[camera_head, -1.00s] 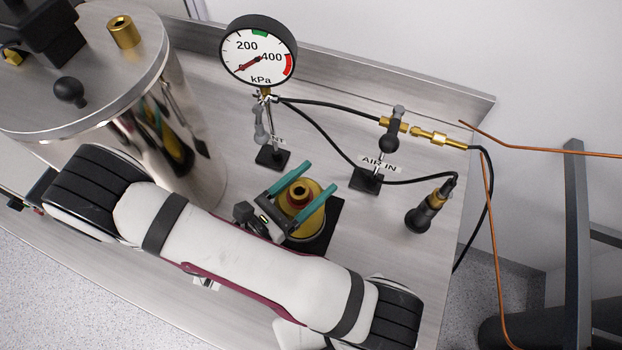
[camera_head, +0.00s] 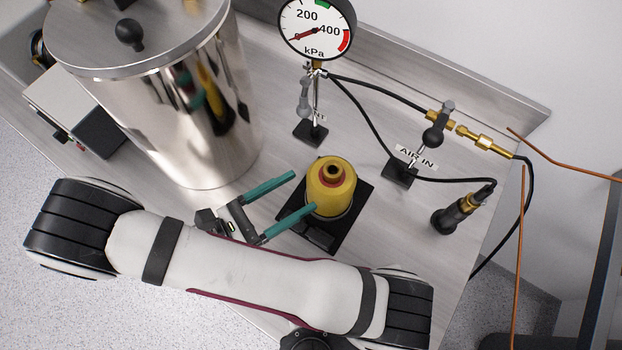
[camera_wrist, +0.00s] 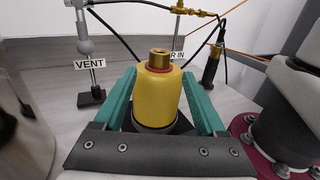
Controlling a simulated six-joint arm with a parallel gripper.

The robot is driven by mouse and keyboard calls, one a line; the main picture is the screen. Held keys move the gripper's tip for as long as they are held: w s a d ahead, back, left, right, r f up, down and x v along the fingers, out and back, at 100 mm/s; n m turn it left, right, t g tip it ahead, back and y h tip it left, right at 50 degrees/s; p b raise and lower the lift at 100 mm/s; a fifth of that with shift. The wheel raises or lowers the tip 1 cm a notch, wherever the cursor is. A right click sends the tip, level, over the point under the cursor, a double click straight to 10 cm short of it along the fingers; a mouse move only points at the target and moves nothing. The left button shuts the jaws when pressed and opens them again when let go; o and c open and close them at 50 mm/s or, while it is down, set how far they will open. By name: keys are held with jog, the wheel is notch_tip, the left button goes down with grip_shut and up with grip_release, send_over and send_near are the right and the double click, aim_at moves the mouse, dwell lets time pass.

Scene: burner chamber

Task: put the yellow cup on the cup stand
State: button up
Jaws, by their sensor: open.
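The yellow cup (camera_head: 330,190) has a brass and red fitting on top. It stands upright on the black square cup stand (camera_head: 362,197). In the wrist view the cup (camera_wrist: 157,103) is straight ahead, framed by the two green fingers, with its dark base partly hidden by my gripper. My gripper (camera_head: 304,192) is open and empty. In the head view its fingertips are just left of the cup, pointing towards it. I cannot tell whether the nearer fingertip touches it.
A large polished steel chamber (camera_head: 185,110) stands on the left. Behind the cup are the pressure gauge (camera_head: 316,28) on its post and the AIR IN clamp stand (camera_head: 400,172). A black hose (camera_head: 440,180) runs to a brass-tipped tool (camera_head: 455,212) on the right.

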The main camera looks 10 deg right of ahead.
jog(key=s+d+r+m+g+y, duration=0.2)
jog(key=s+r+m+g+y, duration=0.1)
jog(key=m+y, duration=0.6)
jog(key=s+d+r+m+g+y, duration=0.2)
jog(key=s+r+m+y, duration=0.3)
jog(key=m, duration=1.3)
jog(key=shift+d+r+m+g+y, duration=0.35)
jog(key=shift+r+g+y, duration=0.45)
jog(key=shift+y, duration=1.6)
